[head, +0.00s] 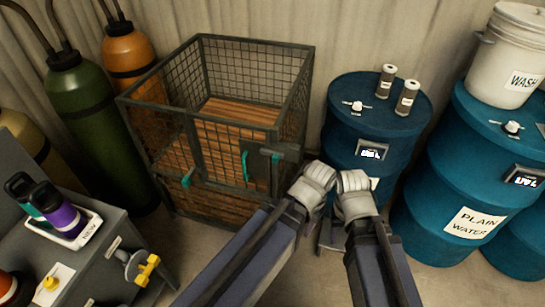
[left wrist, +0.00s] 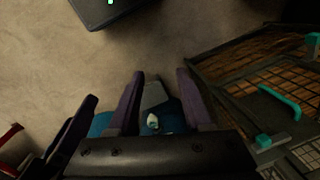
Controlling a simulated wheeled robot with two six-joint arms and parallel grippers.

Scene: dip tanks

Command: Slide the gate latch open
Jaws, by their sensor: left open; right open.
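The wire cage (head: 228,179) stands left of centre in the head view, its front gate closed. A dark latch block (head: 280,152) sits at the gate's right edge, with a teal upright handle (head: 245,165) beside it. The teal handle also shows at the right of the left wrist view (left wrist: 282,102), beside a teal block (left wrist: 263,141). My left gripper (left wrist: 162,88) is open and empty, its purple fingers apart, clear of the cage. My right gripper (head: 333,236) shows only partly between my arms, open, right of the cage and apart from the latch. My arms hide much of both grippers in the head view.
A blue drum (head: 340,125) with two small canisters on top stands right of the cage. A plain water drum (head: 480,185) and a white wash bucket (head: 500,70) are further right. Gas cylinders (head: 85,105) stand left. A grey cabinet (head: 105,265) fills the lower left.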

